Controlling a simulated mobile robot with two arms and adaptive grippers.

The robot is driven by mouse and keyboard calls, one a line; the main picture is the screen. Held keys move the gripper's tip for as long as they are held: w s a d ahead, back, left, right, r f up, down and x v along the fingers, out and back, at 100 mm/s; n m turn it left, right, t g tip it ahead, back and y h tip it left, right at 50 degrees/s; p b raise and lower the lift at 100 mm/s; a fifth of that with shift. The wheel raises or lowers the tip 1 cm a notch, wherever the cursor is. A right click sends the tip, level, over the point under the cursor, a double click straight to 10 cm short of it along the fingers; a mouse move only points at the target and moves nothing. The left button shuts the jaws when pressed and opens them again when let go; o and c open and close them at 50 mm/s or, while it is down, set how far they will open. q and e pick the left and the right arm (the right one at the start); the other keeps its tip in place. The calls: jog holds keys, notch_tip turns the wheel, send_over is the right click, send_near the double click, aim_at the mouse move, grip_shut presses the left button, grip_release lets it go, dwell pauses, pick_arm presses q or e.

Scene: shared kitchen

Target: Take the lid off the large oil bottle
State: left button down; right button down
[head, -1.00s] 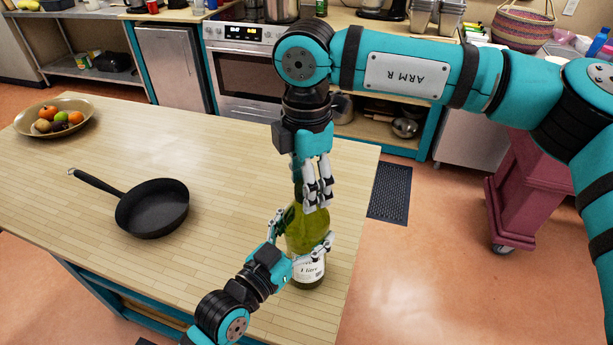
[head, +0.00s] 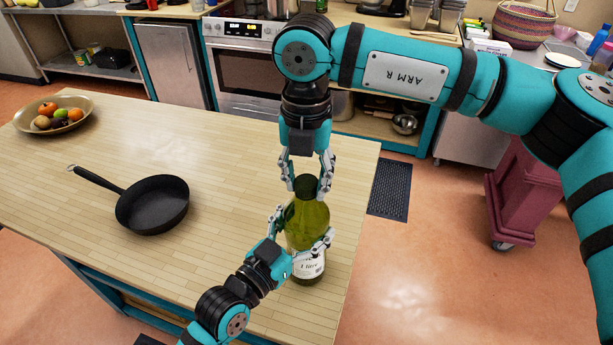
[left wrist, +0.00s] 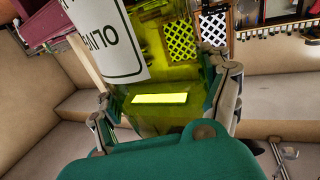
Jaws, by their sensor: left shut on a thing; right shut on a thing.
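The large oil bottle (head: 308,215) is green glass with a white label and stands upright near the table's right end. Its dark lid (head: 306,184) sits at the top of the neck, with no gap visible between them. My left gripper (head: 304,227) is shut on the bottle's body from the lower left. In the left wrist view, the bottle (left wrist: 165,75) is between its fingers and the label appears upside down. My right gripper (head: 307,188) points down from above, shut on the lid with one finger on each side.
A black frying pan (head: 152,207) lies on the wooden table (head: 225,150), left of the bottle. A fruit bowl (head: 82,103) sits at the far left. The table between pan and bottle is clear. A stove (head: 238,75) stands behind, and a maroon cart (head: 518,195) is at right.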

jog(key=n, duration=0.8)
jog(key=shift+s, duration=0.1)
jog(key=n, duration=0.4)
jog(key=shift+n, duration=0.4)
jog(key=n, duration=0.2)
jog(key=shift+n, duration=0.4)
jog(key=n, duration=0.4)
jog(key=shift+n, duration=0.4)
jog(key=n, duration=0.2)
jog(key=shift+n, duration=0.4)
jog(key=n, duration=0.4)
jog(key=shift+r+n, duration=0.1)
jog(key=shift+n, duration=0.3)
jog(key=n, duration=0.2)
jog(key=shift+n, duration=0.4)
jog(key=n, duration=0.4)
jog(key=shift+n, duration=0.4)
jog(key=n, duration=0.4)
jog(key=shift+n, duration=0.3)
jog(key=n, duration=0.3)
